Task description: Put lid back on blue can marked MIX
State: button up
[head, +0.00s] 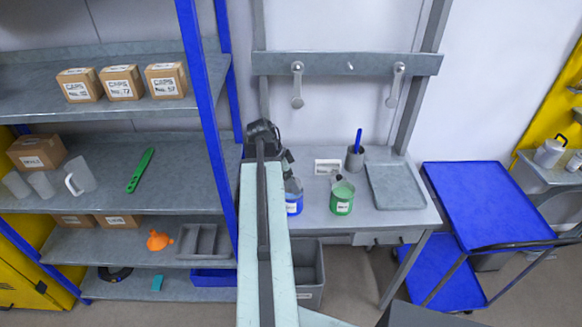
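The blue can (296,208) stands on the grey workbench, with a white label too small to read. My arm hides its left part, and a grey shape covers its top. My gripper (291,184) is at or just above this can, largely behind my own arm; its fingers cannot be made out. I cannot tell whether it holds a lid. A green can (341,205) with a white label stands just right of the blue can, with green showing at its top. A small dark knob-like thing (338,178) shows at its back rim; I cannot tell what it belongs to.
A blue cart (485,205) stands to the right, loaded shelves (190,200) to the left. A grey bin (309,275) sits below.

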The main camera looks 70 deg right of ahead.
jog(key=shift+m, duration=0.4)
notch_tip(320, 180, up, 6)
jog(key=p, duration=0.5)
notch_tip(320, 180, down, 7)
jog(key=b, duration=0.7)
jog(key=shift+f, duration=0.15)
jog(key=shift+s+f, duration=0.1)
jog(key=shift+f, duration=0.05)
dwell(0.6)
jog(key=o, duration=1.4)
jog(key=shift+o, duration=0.2)
notch_tip(320, 180, up, 7)
jog(key=p, duration=0.6)
jog(key=shift+p, duration=0.35)
